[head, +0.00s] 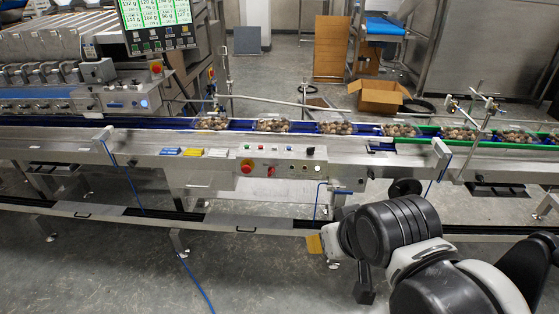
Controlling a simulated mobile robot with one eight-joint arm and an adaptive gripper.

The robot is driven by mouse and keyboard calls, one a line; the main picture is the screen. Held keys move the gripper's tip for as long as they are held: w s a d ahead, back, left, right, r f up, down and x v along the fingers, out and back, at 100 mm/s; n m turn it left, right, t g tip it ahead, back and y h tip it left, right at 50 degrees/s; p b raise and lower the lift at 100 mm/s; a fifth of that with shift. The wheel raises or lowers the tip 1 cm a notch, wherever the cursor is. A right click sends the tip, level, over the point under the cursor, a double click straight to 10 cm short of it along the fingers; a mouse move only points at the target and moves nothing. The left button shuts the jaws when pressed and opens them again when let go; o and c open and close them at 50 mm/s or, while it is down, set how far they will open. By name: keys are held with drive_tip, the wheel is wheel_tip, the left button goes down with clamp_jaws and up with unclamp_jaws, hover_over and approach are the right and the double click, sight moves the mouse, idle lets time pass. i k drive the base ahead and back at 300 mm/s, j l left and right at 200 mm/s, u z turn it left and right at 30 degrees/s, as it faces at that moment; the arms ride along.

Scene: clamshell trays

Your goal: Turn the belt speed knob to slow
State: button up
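The conveyor's front control panel (283,167) is in the middle of the head view. It carries a red emergency button on a yellow base (247,166), a red switch or knob (270,171), a small black knob (310,150) and several small buttons. Labels and pointer marks are too small to read, so I cannot tell which one sets belt speed or where it points. My black and white arm reaches in from the lower right, below and right of the panel. I cannot make out my gripper's fingers; nothing of mine touches the panel.
Clamshell trays of brown produce (333,128) stand along the blue and green belt (460,133). Yellow, blue and white items (195,152) lie left of the panel. A low rail (140,215) runs along the front. A cardboard box (380,97) stands behind. The lower-left floor is mostly clear.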

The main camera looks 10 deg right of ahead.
sight(310, 150)
drive_tip(key=i+l+u, duration=0.1)
drive_tip(key=i+u, duration=0.35)
drive_tip(key=i, duration=0.5)
